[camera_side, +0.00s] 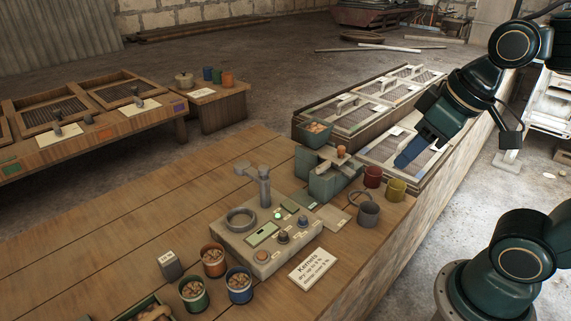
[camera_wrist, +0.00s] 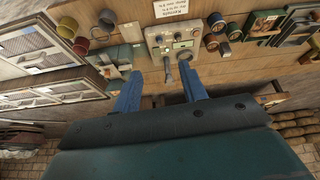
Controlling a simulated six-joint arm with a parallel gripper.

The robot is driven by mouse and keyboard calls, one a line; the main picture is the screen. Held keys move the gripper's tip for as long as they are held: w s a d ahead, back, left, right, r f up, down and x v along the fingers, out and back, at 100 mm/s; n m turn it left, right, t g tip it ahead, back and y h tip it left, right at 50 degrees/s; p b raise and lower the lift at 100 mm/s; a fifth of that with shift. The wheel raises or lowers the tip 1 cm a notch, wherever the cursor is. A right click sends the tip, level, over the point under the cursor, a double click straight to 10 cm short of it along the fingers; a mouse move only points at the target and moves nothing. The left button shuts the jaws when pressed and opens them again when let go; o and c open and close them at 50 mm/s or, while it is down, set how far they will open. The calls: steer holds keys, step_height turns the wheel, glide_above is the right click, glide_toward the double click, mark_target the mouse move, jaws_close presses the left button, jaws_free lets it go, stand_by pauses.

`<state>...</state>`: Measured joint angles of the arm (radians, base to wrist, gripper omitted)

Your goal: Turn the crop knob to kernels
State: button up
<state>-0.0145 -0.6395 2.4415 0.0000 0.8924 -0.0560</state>
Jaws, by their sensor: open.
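A grey metering box (camera_side: 246,243) stands on the wooden bench, with a ring, an upright post, a small green display and several small knobs (camera_side: 283,237) on its top. Which knob is the crop knob is too small to read. The box also shows upside down in the wrist view (camera_wrist: 154,45). A white card (camera_side: 313,264) headed "Kernels" lies in front of it. My gripper (camera_side: 404,160) is raised over the screened trays, to the right of the box and apart from it. In the wrist view its two blue fingers (camera_wrist: 161,88) are spread with nothing between them.
Cups of nuts (camera_side: 213,262) stand left of the box. Red, yellow and grey cups (camera_side: 368,214) and a green grinder-like device (camera_side: 325,186) stand to its right. Screened trays (camera_side: 345,121) lie behind.

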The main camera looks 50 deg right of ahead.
steer(key=w+a+f+n+g, duration=0.1)
steer(key=w+n+g, duration=0.1)
steer(key=w, duration=0.5)
steer(key=n+g, duration=0.3)
steer(key=n, duration=0.3)
glide_above(283, 233)
step_height(283, 233, down, 16)
steer(key=shift+f, duration=0.1)
steer(key=shift+f, duration=6.8)
jaws_close()
